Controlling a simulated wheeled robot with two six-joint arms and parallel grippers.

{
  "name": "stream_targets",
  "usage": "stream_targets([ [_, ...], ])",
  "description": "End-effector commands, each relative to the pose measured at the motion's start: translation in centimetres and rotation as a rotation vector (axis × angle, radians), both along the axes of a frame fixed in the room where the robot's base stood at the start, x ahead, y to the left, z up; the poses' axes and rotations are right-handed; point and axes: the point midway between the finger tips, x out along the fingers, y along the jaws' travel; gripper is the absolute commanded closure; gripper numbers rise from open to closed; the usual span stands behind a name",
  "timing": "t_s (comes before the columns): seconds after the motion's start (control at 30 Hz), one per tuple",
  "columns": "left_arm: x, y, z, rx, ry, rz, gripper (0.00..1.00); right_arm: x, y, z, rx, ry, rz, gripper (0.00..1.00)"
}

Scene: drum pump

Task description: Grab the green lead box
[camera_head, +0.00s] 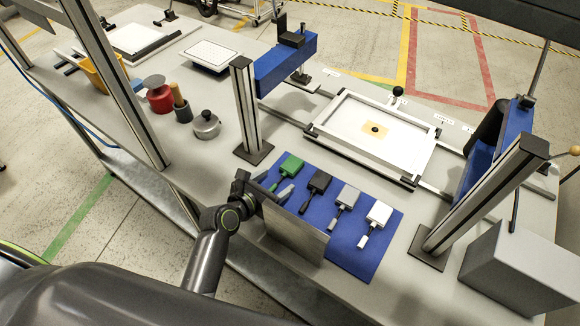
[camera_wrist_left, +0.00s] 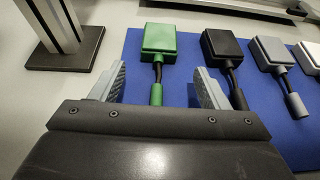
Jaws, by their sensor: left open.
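The green lead box (camera_head: 291,165) lies on the blue mat (camera_head: 370,262), leftmost in a row of similar boxes. In the left wrist view the green box (camera_wrist_left: 160,39) lies ahead, with its short lead and green plug end (camera_wrist_left: 157,95) pointing toward me. My left gripper (camera_head: 274,187) is open and empty just in front of it. In the left wrist view its fingers (camera_wrist_left: 161,87) stand either side of the green plug end, apart from it; the box body is beyond the fingertips. My right gripper is not seen.
Black (camera_head: 320,180), grey (camera_head: 348,196) and white (camera_head: 379,212) lead boxes lie to the right on the mat. A metal post (camera_head: 246,110) stands on the left behind the mat. A framed white plate (camera_head: 375,135) lies behind. A grey block (camera_head: 520,265) is at right.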

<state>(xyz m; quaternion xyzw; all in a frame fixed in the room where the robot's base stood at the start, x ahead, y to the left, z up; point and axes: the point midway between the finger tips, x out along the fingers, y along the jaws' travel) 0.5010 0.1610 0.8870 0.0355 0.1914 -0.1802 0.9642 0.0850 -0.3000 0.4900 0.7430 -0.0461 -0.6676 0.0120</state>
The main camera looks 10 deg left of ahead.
Motion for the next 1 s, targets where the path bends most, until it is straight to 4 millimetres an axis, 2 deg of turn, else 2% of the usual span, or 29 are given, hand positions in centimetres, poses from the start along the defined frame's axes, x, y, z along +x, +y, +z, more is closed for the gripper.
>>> stream_targets([
  [0.2, 2.3, -0.7, -0.9, 0.001, 0.000, 0.000, 0.31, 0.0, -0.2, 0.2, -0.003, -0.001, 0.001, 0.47],
  [0.53, 2.7, -0.9, -1.1, 0.001, 0.001, 0.001, 0.31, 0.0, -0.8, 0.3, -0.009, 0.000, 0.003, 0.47],
  [0.9, 2.7, -0.9, -1.1, 0.001, 0.001, 0.002, 0.79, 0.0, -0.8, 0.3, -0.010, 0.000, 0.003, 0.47],
  [1.0, 2.7, -0.9, -1.1, 0.001, 0.000, 0.002, 0.80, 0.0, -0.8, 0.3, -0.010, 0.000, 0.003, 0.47],
])
